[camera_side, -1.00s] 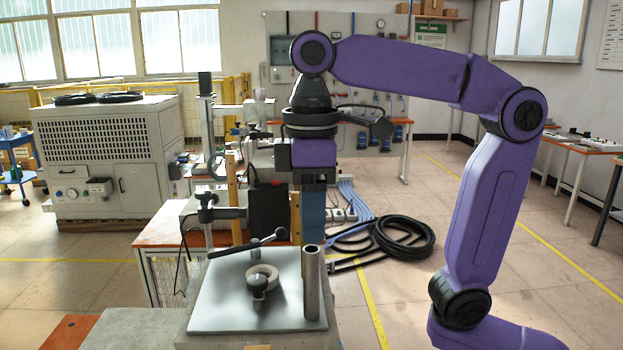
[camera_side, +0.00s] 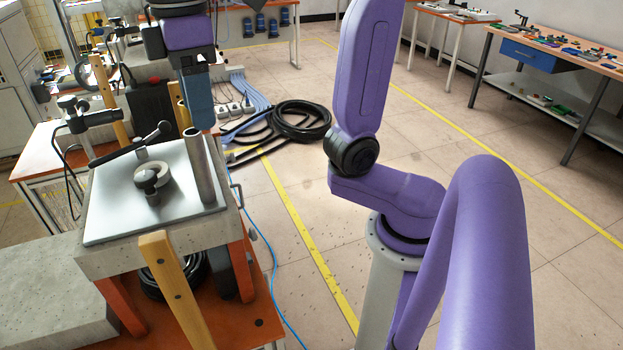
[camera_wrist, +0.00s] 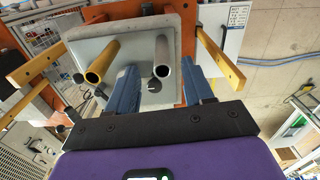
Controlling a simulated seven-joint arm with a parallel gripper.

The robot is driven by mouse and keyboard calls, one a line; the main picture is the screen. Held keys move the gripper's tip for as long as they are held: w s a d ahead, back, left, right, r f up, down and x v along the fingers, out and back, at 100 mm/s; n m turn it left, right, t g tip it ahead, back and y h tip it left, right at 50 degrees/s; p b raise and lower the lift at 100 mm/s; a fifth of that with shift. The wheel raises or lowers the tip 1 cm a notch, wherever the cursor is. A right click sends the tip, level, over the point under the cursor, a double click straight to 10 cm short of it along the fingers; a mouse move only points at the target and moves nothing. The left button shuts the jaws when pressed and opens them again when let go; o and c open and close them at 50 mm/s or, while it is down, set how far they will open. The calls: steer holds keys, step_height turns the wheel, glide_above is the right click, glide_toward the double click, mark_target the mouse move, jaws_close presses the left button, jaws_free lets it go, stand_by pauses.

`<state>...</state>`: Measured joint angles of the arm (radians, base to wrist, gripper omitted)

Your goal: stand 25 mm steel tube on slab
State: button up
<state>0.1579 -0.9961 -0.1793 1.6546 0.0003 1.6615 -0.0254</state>
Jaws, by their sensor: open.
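A grey steel tube (camera_side: 198,165) stands upright near the right edge of a flat grey metal plate (camera_side: 110,215) in the side view. The plate lies on a thick concrete block (camera_side: 165,240). A lower concrete slab (camera_side: 45,290) is at the lower left. My gripper (camera_side: 202,126) points down, with its blue fingers close to the tube's top. In the wrist view my gripper (camera_wrist: 158,65) is open. A grey tube (camera_wrist: 162,56) appears between its fingers, and a brass-coloured tube (camera_wrist: 104,60) lies left of them in the picture. I cannot tell whether the fingers touch the grey tube.
A ring with a black knob (camera_side: 148,182) and a black lever (camera_side: 130,145) are on the plate. Wooden posts (camera_side: 172,285) rise around the block. A coiled black hose (camera_side: 300,121) lies on the floor. Open floor is to the right.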

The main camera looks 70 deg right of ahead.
steer(key=s+d+f+n, duration=0.1)
steer(key=s+d+f, duration=0.4)
steer(key=f, duration=0.4)
steer(key=s+d+f+n, duration=0.1)
steer(key=s+d+f, duration=0.4)
steer(key=s+f, duration=0.3)
step_height(320, 180, down, 2)
steer(key=shift+d+f+n, duration=0.2)
steer(key=shift+n, duration=0.2)
